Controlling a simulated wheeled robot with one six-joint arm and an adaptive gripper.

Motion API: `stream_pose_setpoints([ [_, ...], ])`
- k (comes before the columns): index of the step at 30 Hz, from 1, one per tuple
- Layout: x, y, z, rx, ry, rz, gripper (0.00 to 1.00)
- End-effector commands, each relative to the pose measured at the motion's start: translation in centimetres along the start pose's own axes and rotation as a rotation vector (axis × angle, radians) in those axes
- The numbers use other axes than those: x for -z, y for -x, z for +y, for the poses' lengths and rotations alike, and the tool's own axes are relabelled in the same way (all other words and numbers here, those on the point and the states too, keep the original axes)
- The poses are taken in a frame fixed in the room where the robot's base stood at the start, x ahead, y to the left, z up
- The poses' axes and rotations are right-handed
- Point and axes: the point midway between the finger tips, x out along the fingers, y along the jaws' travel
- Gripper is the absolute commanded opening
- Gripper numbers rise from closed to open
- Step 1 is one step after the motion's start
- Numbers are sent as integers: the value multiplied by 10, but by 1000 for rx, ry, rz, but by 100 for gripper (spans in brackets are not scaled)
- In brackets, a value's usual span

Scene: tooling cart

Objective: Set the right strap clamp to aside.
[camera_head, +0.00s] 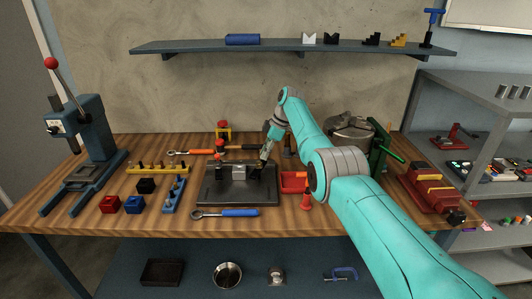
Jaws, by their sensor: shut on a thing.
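A dark fixture plate (237,198) lies on the wooden bench, with a light grey metal block (238,173) on it. A small dark strap clamp (221,171) stands at the block's left side. My gripper (261,166) points down at the block's right side, over the plate's right half. It is shut on the right strap clamp (256,173), a small dark piece partly hidden by the fingers. I cannot tell whether that clamp still touches the plate or block.
A red tray (293,182) sits right of the plate, partly behind my arm. A blue-handled wrench (226,213) lies in front. An orange-handled tool (190,152) and a red-button box (223,131) are behind. A press (88,150) stands left; a red vise (428,190) is right.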

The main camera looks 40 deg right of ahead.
Motion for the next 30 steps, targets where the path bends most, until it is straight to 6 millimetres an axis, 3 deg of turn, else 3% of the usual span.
stream_pose_setpoints([
  [15, 0, -2, 0, 5, 6, -1, 0],
  [16, 0, -2, 0, 5, 6, -1, 27],
  [18, 0, -2, 0, 5, 6, -1, 44],
  [30, 0, 4, 0, 2, 6, 0, 47],
])
